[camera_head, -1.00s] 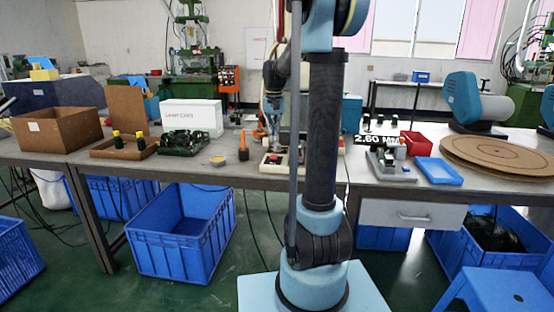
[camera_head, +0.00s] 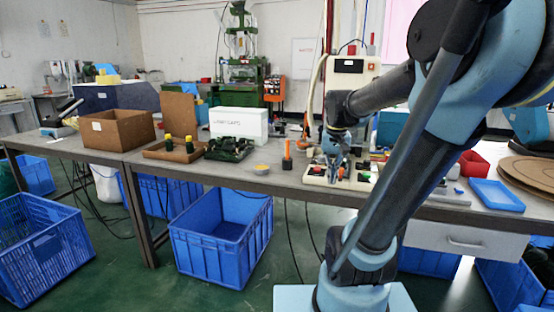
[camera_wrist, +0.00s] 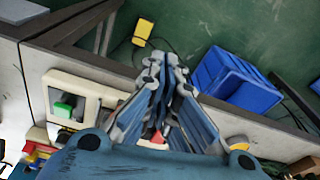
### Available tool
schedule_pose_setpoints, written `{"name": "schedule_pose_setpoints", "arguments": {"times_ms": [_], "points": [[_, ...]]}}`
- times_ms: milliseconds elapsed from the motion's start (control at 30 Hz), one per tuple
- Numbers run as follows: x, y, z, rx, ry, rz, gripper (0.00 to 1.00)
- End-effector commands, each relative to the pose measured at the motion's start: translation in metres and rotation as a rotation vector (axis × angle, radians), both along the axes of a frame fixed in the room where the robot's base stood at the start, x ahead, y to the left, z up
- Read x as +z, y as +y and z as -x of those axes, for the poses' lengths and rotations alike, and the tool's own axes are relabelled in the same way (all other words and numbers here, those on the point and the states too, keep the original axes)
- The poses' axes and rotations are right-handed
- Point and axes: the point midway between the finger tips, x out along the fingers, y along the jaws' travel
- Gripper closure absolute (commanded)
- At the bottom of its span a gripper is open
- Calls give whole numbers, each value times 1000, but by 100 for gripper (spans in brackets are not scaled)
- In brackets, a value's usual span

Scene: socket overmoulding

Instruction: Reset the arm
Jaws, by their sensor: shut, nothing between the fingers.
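My gripper (camera_head: 333,170) is blue-grey and hangs at the end of my arm over the middle of the workbench (camera_head: 290,185), above a cream control box (camera_head: 342,181). In the wrist view its fingers (camera_wrist: 166,62) are together and nothing is held. My arm leans right in the head view, and its forearm reaches back left to the gripper. The wrist view shows the bench edge beneath the gripper. A cream panel with a green button (camera_wrist: 64,106) is left of the fingers there.
An orange-handled tool (camera_head: 287,158), a white box (camera_head: 239,123), a green fixture (camera_head: 229,149) and a brown carton (camera_head: 117,130) stand left of my gripper. A blue tray (camera_head: 496,195) lies right. A blue crate (camera_head: 222,230) sits on the floor, also in the wrist view (camera_wrist: 235,80).

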Motion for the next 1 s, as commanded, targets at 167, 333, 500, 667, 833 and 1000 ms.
{"name": "schedule_pose_setpoints", "arguments": {"times_ms": [167,333,500,667,833,1000], "points": [[-24,-2,43,40,-24,5,100],[-51,-3,79,76,-47,11,100],[-80,-5,110,113,-67,18,100],[-102,-5,129,138,-83,23,100],[-113,-5,138,151,-90,25,100],[-114,-5,138,152,-91,25,100]]}}
